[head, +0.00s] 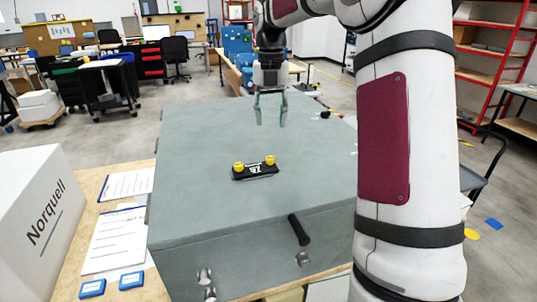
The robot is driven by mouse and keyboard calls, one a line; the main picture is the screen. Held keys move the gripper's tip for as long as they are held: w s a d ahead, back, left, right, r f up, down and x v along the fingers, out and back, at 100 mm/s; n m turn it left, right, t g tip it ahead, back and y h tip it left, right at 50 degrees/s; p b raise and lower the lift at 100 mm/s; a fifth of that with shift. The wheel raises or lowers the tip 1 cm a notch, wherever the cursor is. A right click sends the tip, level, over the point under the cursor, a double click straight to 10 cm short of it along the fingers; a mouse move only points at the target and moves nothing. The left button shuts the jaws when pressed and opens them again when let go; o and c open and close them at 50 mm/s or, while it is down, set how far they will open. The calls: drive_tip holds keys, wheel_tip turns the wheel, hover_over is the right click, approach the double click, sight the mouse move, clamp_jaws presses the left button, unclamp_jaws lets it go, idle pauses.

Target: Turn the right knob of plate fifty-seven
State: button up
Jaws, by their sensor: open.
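A black plate (256,172) with a white number lies on top of the large grey box (200,130). The number is too small for me to read surely. The plate bears two yellow knobs, one at its left end (239,167) and one at its right end (270,160) in the picture. My gripper (271,124) points down over the far part of the box top, beyond the plate and apart from it. Its two fingers are spread, with nothing between them.
A black handle (298,230) sticks out at the box's front edge. A white Norquell carton (40,220), papers (118,240) and blue-edged cards (92,289) lie to the left. The box top around the plate is clear. My arm hides the right side.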

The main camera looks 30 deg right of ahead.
sight(270, 157)
wheel_tip(270, 157, down, 12)
drive_tip(key=shift+f+p, duration=0.15)
drive_tip(key=shift+p, duration=0.65)
clamp_jaws()
